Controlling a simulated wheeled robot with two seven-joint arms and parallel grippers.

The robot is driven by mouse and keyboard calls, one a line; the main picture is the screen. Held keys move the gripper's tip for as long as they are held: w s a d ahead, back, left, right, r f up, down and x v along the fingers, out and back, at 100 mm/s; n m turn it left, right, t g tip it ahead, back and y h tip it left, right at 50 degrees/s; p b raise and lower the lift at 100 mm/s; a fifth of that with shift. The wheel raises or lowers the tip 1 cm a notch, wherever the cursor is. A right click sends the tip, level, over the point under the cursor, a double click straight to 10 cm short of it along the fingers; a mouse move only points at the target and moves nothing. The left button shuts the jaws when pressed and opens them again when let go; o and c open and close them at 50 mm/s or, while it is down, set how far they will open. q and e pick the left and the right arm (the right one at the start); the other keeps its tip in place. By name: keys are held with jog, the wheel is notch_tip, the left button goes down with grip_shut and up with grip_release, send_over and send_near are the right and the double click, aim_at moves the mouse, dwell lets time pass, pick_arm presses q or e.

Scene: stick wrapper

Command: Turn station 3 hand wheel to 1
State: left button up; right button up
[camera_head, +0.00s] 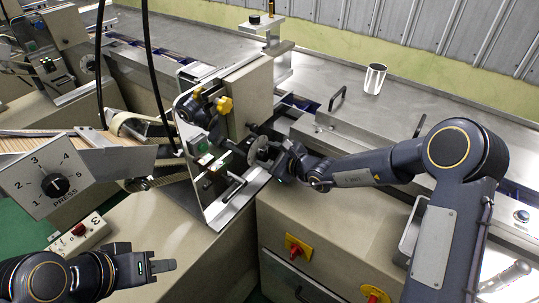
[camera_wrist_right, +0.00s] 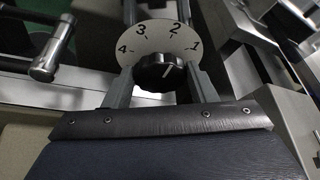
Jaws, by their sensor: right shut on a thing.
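The hand wheel (camera_head: 262,149) is a round pale disc on the front of the machine head in the middle of the head view. In the right wrist view its face (camera_wrist_right: 150,40) carries the numbers 1 to 4, with a dark knob (camera_wrist_right: 160,73) at the centre. The knob's white mark points up and right, between 2 and 1 and nearer 2. My right gripper (camera_head: 277,156) is at the wheel, its fingers (camera_wrist_right: 162,88) shut on it from both sides of the knob. My left gripper (camera_head: 163,266) is away at the lower left, holding nothing visible; its finger gap is unclear.
A PRESS dial plate (camera_head: 46,184) and a box with a red button (camera_head: 80,230) are near my left arm. A yellow knob (camera_head: 224,105) and several levers surround the wheel. A metal cup (camera_head: 375,79) stands on the steel top. Red-yellow switches (camera_head: 297,246) are below.

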jog(key=shift+r+m+p, duration=0.2)
jog(key=shift+m+p, duration=0.1)
jog(key=shift+p, duration=0.45)
jog(key=m+p, duration=0.1)
jog(key=p, duration=0.2)
jog(key=m+g+y+p, duration=0.1)
jog(key=p, duration=0.2)
jog(key=m+g+p, duration=0.1)
jog(key=p, duration=0.2)
jog(key=shift+w+d+r, duration=0.1)
jog(key=shift+w+d, duration=0.15)
jog(key=shift+w, duration=0.05)
jog(key=shift+f+m+g+y+p, duration=0.25)
jog(key=shift+m+g+y+p, duration=0.15)
jog(key=shift+m+p, duration=0.25)
jog(key=o, duration=1)
jog(key=shift+c, duration=0.2)
jog(key=shift+b+v, duration=0.9)
jog(key=shift+v, duration=3)
